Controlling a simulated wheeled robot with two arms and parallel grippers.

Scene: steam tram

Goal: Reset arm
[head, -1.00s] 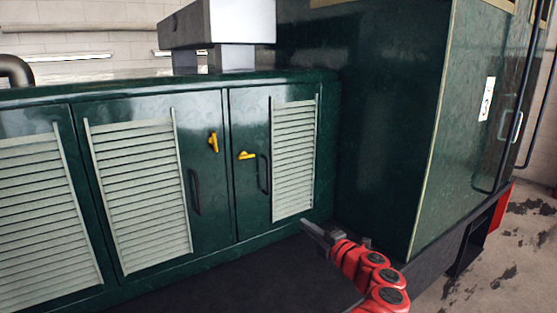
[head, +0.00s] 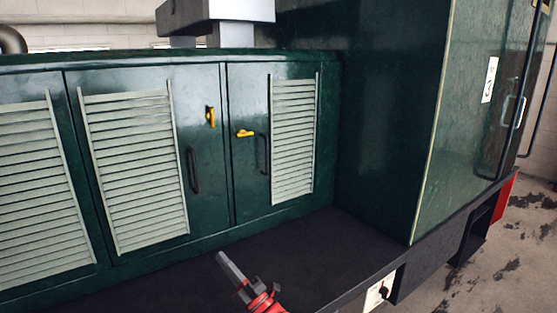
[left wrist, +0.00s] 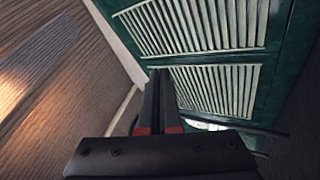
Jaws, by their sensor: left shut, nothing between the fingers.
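My left gripper (head: 223,257) shows at the bottom of the head view, dark grey with a red wrist behind it. It is shut and empty, above the dark running board and apart from the green cabinet doors. In the left wrist view its two fingers (left wrist: 159,74) lie together, with the pale louvres of the cabinet beyond them. My right gripper is in neither view.
The green cabinet has louvred doors (head: 130,165), black handles (head: 193,170) and yellow latches (head: 245,133); the doors are shut. The dark running board (head: 335,240) is clear. A tall green cab wall (head: 385,110) stands right of it.

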